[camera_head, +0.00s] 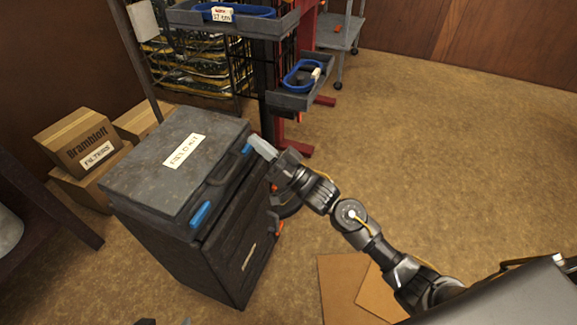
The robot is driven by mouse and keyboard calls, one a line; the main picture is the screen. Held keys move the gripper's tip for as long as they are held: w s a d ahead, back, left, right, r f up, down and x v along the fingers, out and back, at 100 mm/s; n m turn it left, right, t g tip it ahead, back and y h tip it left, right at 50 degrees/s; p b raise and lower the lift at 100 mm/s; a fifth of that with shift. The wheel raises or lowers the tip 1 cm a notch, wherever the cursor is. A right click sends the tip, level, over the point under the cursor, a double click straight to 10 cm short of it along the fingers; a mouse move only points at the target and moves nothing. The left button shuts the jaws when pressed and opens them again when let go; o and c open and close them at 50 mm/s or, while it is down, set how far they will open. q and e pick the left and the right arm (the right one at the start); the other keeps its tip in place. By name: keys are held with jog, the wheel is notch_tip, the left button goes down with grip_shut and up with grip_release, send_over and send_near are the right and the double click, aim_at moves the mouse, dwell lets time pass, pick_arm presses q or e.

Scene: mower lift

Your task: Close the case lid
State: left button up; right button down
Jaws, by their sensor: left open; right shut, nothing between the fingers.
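The dark grey case (225,200) sits on top of a dark cabinet (225,260). Its lid (150,165), with a "FIELD KIT" label (184,151), lies down over the base; I cannot tell whether a thin gap is left. The case's front side faces right, with a handle (228,166) between two blue latches, one near (199,214) and one far (247,150). My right gripper (262,148) is shut and empty beside the far latch; I cannot tell whether it touches. Only the fingertips of my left gripper (165,322) show at the bottom edge, apart and away from the case.
Cardboard boxes (80,140) stand left of the cabinet. A red-framed rack with grey trays (295,95) stands behind it, and a grey cart (340,35) further back. Flat cardboard (345,285) lies on the floor at the front. The carpet on the right is open.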

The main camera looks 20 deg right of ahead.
jog(key=f+v, duration=0.1)
jog(key=v, duration=0.8)
jog(key=shift+f, duration=0.1)
